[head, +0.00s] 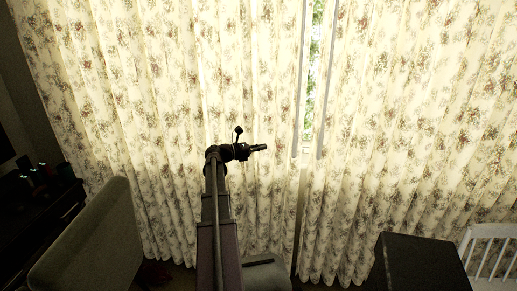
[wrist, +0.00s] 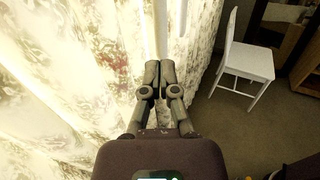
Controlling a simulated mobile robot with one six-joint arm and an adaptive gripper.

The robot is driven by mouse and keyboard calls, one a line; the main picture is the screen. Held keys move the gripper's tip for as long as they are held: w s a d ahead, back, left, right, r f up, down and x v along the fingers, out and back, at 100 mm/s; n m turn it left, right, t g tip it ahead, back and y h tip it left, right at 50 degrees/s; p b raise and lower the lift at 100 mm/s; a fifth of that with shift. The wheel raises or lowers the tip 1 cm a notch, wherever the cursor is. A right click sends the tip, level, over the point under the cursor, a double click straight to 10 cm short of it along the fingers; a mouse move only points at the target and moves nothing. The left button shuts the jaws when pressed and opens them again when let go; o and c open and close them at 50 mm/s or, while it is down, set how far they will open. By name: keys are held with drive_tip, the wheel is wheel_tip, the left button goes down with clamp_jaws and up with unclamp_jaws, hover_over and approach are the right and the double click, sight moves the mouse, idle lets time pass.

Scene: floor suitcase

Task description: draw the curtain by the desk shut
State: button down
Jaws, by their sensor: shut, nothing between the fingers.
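A cream floral curtain in two panels hangs across the window. The left panel (head: 170,110) fills the left and middle of the head view, and the right panel (head: 420,120) fills the right. A narrow gap (head: 312,75) between them shows bright light and greenery at the top; lower down the panels come close together. My gripper (head: 262,148) is in front of the left panel, left of the gap, pointing right. In the wrist view my gripper (wrist: 160,68) is shut and empty beside the curtain folds (wrist: 60,90). I cannot tell whether it touches the cloth.
A grey-green chair back (head: 95,240) stands at the lower left, with a dark desk (head: 40,215) behind it. A dark box-shaped piece (head: 415,265) and a white chair (head: 490,245) are at the lower right.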

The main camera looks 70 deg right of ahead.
sight(296, 136)
drive_tip(key=x, duration=1.1)
idle(0.3)
